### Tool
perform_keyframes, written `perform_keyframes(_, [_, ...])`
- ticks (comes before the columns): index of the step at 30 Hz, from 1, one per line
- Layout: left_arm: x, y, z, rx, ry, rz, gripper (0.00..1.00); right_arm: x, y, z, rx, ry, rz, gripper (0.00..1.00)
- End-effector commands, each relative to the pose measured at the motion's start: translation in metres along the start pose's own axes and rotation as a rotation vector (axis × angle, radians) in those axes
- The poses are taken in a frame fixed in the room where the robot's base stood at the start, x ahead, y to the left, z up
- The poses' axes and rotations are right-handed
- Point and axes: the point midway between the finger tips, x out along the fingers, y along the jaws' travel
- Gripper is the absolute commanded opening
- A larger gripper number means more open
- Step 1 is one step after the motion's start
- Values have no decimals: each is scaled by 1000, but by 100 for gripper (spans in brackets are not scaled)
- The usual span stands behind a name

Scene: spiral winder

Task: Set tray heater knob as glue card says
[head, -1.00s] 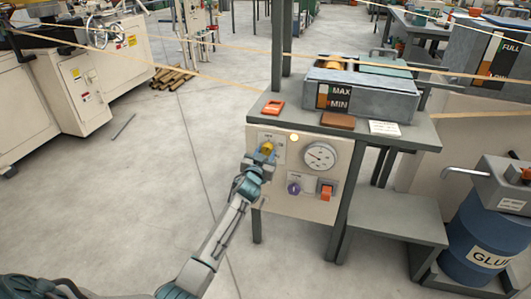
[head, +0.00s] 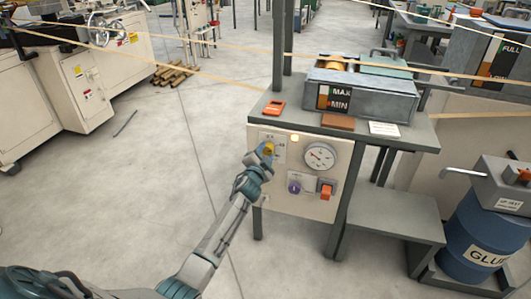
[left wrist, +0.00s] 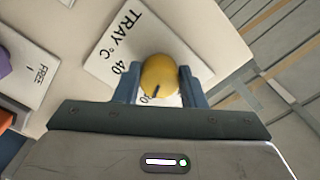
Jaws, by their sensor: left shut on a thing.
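The yellow tray heater knob (left wrist: 170,75) sits on a white plate (left wrist: 112,50) marked "TRAY °C" with a "40" mark. Its dark pointer line is by the lower middle of the knob in the left wrist view; another number is partly hidden. My left gripper (left wrist: 158,88) has one finger on each side of the knob and is shut on it. In the head view the left gripper (head: 264,156) is at the knob on the panel (head: 305,205). A white card (head: 384,129) lies on the shelf; its text is too small to read. My right gripper is not in view.
The panel also holds a dial gauge (head: 319,157), a purple knob (head: 293,188) and an orange switch (head: 326,191). A glue tray (head: 375,100) stands above. A blue glue drum (head: 480,235) is at the right.

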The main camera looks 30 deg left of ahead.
Motion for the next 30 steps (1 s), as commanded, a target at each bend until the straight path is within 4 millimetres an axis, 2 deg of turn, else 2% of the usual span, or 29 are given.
perform_keyframes(18, [-1,2,1,44,-1,2,14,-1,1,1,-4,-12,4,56])
perform_keyframes(19, [-1,2,1,44,-1,2,39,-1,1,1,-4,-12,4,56])
perform_keyframes(22, [0,1,1,44,-1,2,58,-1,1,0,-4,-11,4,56])
perform_keyframes(30, [0,0,0,44,0,1,59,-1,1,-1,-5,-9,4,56])
